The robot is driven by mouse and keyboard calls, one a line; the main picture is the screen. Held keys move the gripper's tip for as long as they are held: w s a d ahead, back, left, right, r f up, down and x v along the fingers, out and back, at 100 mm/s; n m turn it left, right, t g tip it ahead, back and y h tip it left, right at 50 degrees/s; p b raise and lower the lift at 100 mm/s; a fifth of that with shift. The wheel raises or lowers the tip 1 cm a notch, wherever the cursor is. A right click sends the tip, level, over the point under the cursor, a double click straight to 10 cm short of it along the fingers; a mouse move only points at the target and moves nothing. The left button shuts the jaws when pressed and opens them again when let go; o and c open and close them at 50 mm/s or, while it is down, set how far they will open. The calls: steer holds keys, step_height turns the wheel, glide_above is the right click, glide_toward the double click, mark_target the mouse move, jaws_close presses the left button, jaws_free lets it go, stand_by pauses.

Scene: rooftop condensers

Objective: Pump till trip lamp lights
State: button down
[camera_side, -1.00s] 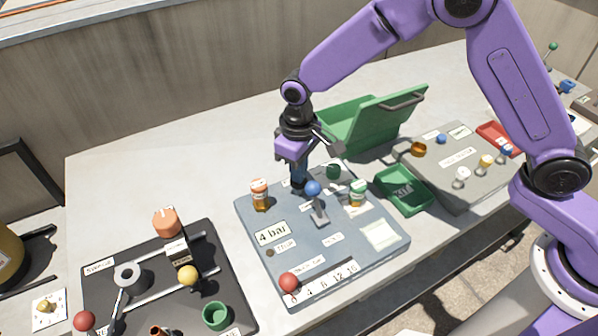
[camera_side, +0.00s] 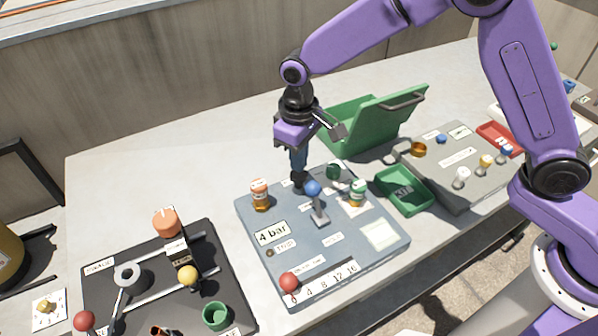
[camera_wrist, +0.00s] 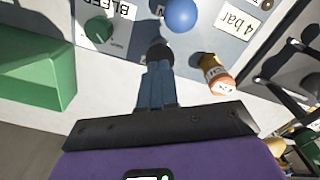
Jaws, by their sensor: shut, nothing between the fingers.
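A grey-blue pump panel (camera_side: 328,266) lies on the bench. Its lever, topped by a blue ball (camera_side: 313,188), stands near the middle; the ball also shows in the wrist view (camera_wrist: 181,14). My gripper (camera_side: 299,182) is shut and empty, pointing down just behind and left of the ball; I cannot tell if it touches. The display (camera_side: 271,233) reads 4 bar. The trip lamp (camera_side: 269,253), a small round beside its label, looks dark. A red ball (camera_side: 288,282) sits at the low end of the 4-to-16 scale. A green bleed knob (camera_wrist: 99,29) is at the panel's back.
A green open-lidded box (camera_side: 372,121) is behind, a green tray (camera_side: 405,190) to the right, and a dark rail fixture (camera_side: 110,298) to the left.

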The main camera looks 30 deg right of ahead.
mark_target(299, 174)
steer(key=shift+f, duration=1.9)
steer(key=shift+r, duration=1.9)
steer(key=shift+s+d+r, duration=0.1)
steer(key=shift+s+r, duration=0.05)
steer(key=shift+r, duration=0.05)
steer(key=s+d+r+n, duration=0.2)
steer(key=s+d+r, duration=0.1)
steer(key=s+d, duration=0.4)
steer(key=s+d+r+n, duration=0.2)
steer(key=s+d, duration=0.6)
steer(key=s, duration=0.3)
steer(key=s+d+r+n, duration=0.2)
steer(key=s+d+r, duration=0.1)
steer(key=s+d, duration=0.5)
steer(key=shift+s+r+n, duration=0.3)
steer(key=shift+s, duration=0.8)
